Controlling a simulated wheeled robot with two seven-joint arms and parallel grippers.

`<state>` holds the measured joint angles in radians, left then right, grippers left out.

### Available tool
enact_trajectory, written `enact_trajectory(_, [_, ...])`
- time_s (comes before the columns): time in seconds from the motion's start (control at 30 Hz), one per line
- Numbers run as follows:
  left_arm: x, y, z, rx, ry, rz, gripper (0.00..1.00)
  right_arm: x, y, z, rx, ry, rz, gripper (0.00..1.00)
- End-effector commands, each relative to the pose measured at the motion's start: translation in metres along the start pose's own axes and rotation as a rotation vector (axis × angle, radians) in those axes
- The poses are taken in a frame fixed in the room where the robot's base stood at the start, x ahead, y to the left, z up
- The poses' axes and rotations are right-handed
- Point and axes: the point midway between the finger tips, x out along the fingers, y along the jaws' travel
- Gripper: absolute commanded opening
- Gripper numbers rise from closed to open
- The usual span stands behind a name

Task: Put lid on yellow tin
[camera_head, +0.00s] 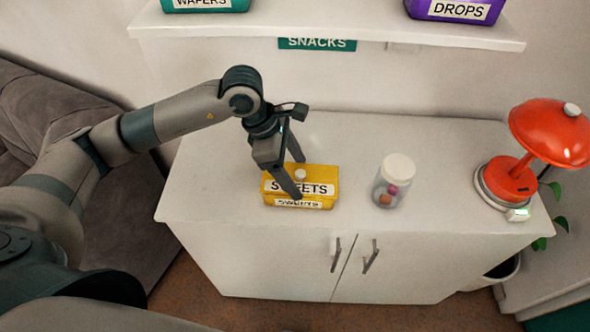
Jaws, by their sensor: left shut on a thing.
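The yellow tin (328,204) stands on the white cabinet top, with a "SWEETS" label low on its front. Its yellow lid (328,174), with a pale knob on top, is over the tin and lined up with it closely. I cannot tell whether the lid rests fully on the rim. My left gripper (299,178) comes down from above and is shut on the lid, its fingers on either side around the knob. The near finger hides part of the lid and label. My right gripper is out of view.
A clear jar (390,187) with a white cap and colored sweets stands right of the tin. A red lamp (510,180) is at the right end of the cabinet (225,195). A shelf (330,30) with a teal tin (205,5) and purple tin (455,10) hangs behind.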

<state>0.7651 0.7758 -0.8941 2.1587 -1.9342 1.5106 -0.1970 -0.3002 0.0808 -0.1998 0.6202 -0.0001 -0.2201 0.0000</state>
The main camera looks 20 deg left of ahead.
Motion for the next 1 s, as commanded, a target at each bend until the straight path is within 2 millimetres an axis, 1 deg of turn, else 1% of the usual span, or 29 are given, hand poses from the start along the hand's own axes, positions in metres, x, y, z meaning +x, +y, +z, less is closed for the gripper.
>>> enact_trajectory(0.2, [0.0026, 0.0001, -0.0012, 0.0, 0.0, 0.0, 0.49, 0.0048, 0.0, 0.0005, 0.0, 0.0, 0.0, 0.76])
enact_trajectory(0.77, [0.0025, 0.0001, -0.0011, 0.0, 0.0, 0.001, 0.49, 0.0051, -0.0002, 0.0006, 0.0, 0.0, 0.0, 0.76])
enact_trajectory(1.0, [0.0033, 0.0002, -0.0014, 0.0, 0.0, 0.001, 0.49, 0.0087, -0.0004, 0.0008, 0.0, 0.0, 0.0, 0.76])
